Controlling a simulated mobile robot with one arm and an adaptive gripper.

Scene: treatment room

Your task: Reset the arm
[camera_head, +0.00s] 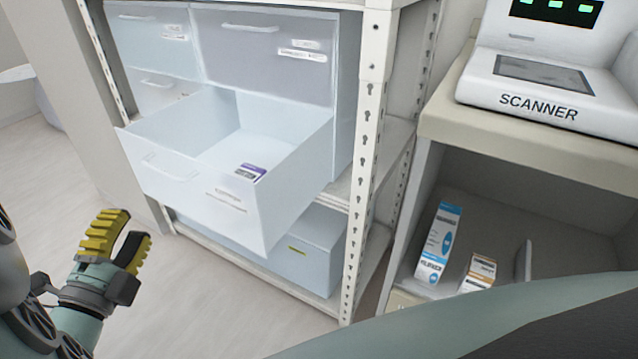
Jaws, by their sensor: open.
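My gripper (127,232) shows at the lower left, with yellow-padded fingers pointing up. The fingers are apart and nothing is between them. It is in front of and to the left of the pulled-out drawer (190,190), clear of it in the picture. My arm comes in from the left edge, and its upper links are cut off by the frame.
The open drawer juts from a metal shelf rack (366,150) and holds a small purple-and-white box (250,171). At right, a scanner (545,80) stands on a cabinet top (530,142). Below it are a blue-and-white box (438,243) and an orange-and-white box (478,272). Floor (200,310) is clear.

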